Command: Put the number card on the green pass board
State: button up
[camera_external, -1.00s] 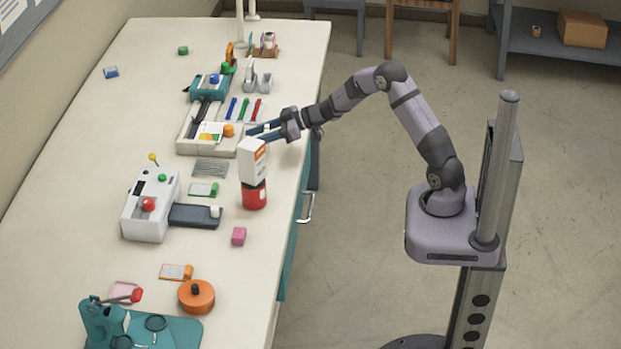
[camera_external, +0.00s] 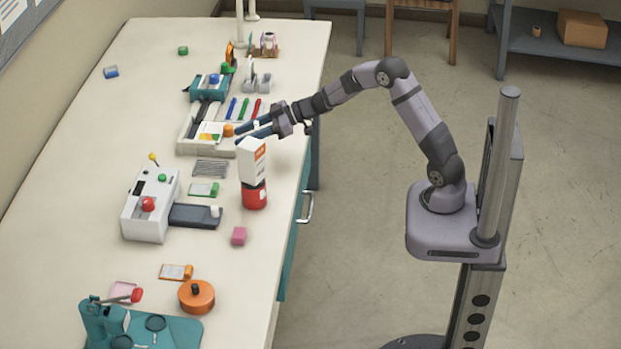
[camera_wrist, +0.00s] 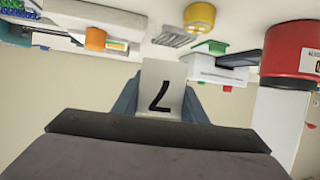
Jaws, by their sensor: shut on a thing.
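My gripper (camera_external: 243,131) is shut on a white number card (camera_wrist: 161,90), which shows a black 7 between the two fingers in the wrist view. In the external view the card is hard to make out. The gripper is above the table, by the orange knob of the white tray and behind the white-and-red bottle. The green pass board (camera_external: 204,189), a small board with a white sheet and a green edge, lies flat on the table between the metal grille and the black tray of the white machine. The gripper is apart from it, farther back and to the right.
The tall white-and-red bottle (camera_external: 254,180) stands near the table's right edge, between the gripper and the pink block (camera_external: 239,236). The white machine (camera_external: 150,207) stands left of the green board. An orange-edged board (camera_external: 175,272) lies nearer the front. Clear tabletop lies left of the machine.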

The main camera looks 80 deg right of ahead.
jog(key=w+a+r+n+g+y+p, duration=0.1)
jog(key=w+a+r+n+y, duration=0.15)
jog(key=w+a, duration=0.35)
jog(key=w+a+r+n+g+y, duration=0.1)
jog(key=w+a+r+n+y, duration=0.15)
jog(key=w+a, duration=0.35)
jog(key=s+a+r+n+g+y, duration=0.1)
jog(key=s+a+r, duration=0.1)
jog(key=a+r, duration=0.3)
notch_tip(320, 180, up, 3)
jog(key=shift+f+y, duration=0.15)
jog(key=shift+y, duration=0.15)
jog(key=shift+f, duration=0.1)
notch_tip(320, 180, down, 13)
jog(key=shift+f+b, duration=0.2)
jog(key=shift+b, duration=0.15)
jog(key=shift+f, duration=0.1)
